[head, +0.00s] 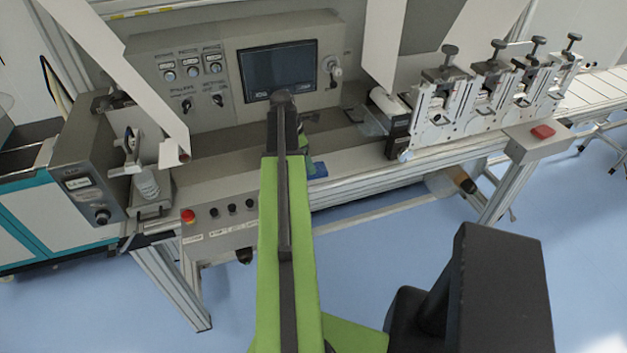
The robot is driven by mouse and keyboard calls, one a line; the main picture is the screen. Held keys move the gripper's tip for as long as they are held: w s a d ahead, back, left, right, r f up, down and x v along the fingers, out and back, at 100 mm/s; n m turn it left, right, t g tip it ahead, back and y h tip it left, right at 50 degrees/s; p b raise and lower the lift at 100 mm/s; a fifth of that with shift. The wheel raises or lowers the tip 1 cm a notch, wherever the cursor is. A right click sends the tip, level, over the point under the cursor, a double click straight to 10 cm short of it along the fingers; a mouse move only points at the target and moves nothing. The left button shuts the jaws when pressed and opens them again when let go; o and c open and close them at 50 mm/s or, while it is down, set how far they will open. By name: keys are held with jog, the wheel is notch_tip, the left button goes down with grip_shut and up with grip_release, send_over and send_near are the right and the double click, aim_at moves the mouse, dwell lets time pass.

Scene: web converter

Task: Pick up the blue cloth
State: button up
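A small blue cloth (318,170) lies on the machine's pale front ledge, just right of my green arm, whose links hide part of what is to its left. My arm reaches up from the bottom of the picture to a dark joint in front of the control panel. A small dark and green part shows right behind the arm, just above the cloth, and seems to belong to my arm's far end. My gripper's fingertips are hidden, so I cannot tell whether they are open or whether they touch the cloth.
The control panel (180,75) with a dark screen (278,70) stands behind the ledge. A row of clamp units (480,95) is at the right. A red button (188,215) and several knobs are on the front box. Open blue floor (400,225) lies in front.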

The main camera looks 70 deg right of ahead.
jog(key=b+x, duration=0.4)
jog(key=x, duration=0.1)
jog(key=shift+d+f+b, duration=0.15)
jog(key=shift+f+b, duration=0.15)
jog(key=shift+b, duration=0.1)
jog(key=shift+r, duration=0.2)
jog(key=c, duration=1.4)
